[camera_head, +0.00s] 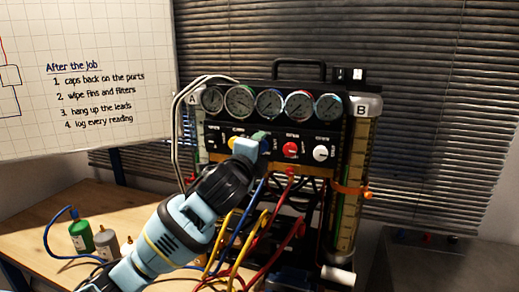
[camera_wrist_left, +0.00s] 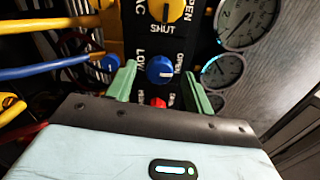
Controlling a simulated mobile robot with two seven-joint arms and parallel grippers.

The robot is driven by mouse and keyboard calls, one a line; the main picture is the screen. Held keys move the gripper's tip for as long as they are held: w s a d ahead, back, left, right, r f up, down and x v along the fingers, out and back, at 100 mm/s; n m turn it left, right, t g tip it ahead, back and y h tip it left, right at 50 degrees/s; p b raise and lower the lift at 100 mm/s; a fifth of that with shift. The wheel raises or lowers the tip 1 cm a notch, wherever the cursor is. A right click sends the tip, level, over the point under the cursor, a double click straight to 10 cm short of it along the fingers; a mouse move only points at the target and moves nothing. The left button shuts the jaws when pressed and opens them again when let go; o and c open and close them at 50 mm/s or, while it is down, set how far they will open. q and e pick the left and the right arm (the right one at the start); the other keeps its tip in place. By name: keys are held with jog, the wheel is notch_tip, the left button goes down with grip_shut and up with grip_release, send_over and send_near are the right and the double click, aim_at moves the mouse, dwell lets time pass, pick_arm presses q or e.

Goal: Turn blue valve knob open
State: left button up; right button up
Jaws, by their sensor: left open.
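The blue valve knob (camera_wrist_left: 159,71) shows in the left wrist view on a black panel, with the labels LOW and OPEN beside it and a pale mark on its face. My left gripper (camera_wrist_left: 161,68) is open, its green fingers on either side of the knob; I cannot tell whether they touch it. In the head view my left gripper (camera_head: 259,137) is in front of the panel and hides most of the blue knob. My right gripper is not in view.
A yellow knob (camera_head: 232,142), a red knob (camera_head: 290,149) and a white knob (camera_head: 321,153) share the row. Several gauges (camera_head: 270,104) sit above. Blue, yellow and red hoses (camera_head: 250,200) hang below. A green bottle (camera_head: 81,236) stands on the wooden table (camera_head: 30,235).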

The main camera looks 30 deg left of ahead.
pick_arm(q)
jog(key=v, duration=0.6)
jog(key=shift+s, duration=0.1)
dwell(0.5)
